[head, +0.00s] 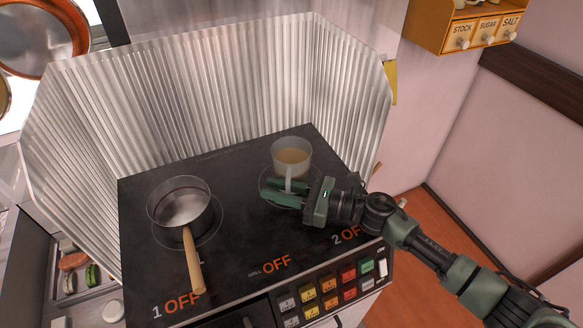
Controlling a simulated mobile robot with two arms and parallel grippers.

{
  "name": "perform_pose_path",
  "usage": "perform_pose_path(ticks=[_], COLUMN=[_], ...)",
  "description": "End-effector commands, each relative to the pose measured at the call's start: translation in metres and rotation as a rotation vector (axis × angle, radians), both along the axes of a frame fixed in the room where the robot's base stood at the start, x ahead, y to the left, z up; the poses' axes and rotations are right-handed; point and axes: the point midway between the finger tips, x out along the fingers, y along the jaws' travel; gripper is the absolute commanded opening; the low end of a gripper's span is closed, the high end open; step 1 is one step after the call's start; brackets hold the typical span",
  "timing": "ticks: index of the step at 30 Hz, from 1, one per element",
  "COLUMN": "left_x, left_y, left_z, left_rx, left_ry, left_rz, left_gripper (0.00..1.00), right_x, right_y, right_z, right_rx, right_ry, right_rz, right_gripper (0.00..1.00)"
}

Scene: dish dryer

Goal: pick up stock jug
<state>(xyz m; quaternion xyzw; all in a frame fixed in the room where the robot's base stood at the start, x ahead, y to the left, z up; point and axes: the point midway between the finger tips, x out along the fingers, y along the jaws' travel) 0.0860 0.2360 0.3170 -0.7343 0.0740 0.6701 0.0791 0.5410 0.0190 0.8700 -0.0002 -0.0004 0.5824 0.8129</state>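The stock jug (292,158) is a translucent cup with tan liquid in it. It stands upright on the right-hand hob ring, its handle facing me. My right gripper (282,193) comes in from the right, low at the handle. Its two green fingers point left and are apart, with a gap between them. The handle's lower end reaches down to this gap, overlapping the farther finger in the picture. I cannot tell whether either finger touches it. My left gripper is not in view.
A saucepan (181,203) with a wooden handle stands on the left ring of the black hob (225,237). A corrugated metal splash guard (215,78) surrounds the back and sides. Coloured buttons (330,284) line the front. A spice rack (430,28) hangs at upper right.

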Motion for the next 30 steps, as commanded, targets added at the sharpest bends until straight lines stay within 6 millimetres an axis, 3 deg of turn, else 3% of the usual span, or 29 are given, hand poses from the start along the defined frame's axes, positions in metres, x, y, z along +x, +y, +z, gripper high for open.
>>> perform_pose_path(ticks=[1,3,4,30], left_x=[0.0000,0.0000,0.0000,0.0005], left_y=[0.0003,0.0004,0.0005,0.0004], left_z=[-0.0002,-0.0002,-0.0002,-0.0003], left_rx=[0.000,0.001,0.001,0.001], left_ry=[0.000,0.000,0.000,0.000], left_rz=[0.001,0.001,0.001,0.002], left_gripper=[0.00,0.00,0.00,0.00], right_x=[-0.0001,-0.0001,-0.0001,-0.0002], right_y=[-0.0002,-0.0003,-0.0003,-0.0008], right_z=[-0.0002,-0.0002,-0.0002,-0.0002], right_rx=[0.000,0.000,0.000,0.000], right_ry=[0.000,0.000,0.000,0.001], right_rz=[0.000,0.000,0.000,-0.001], right_gripper=[0.21,0.02,0.00,0.00])
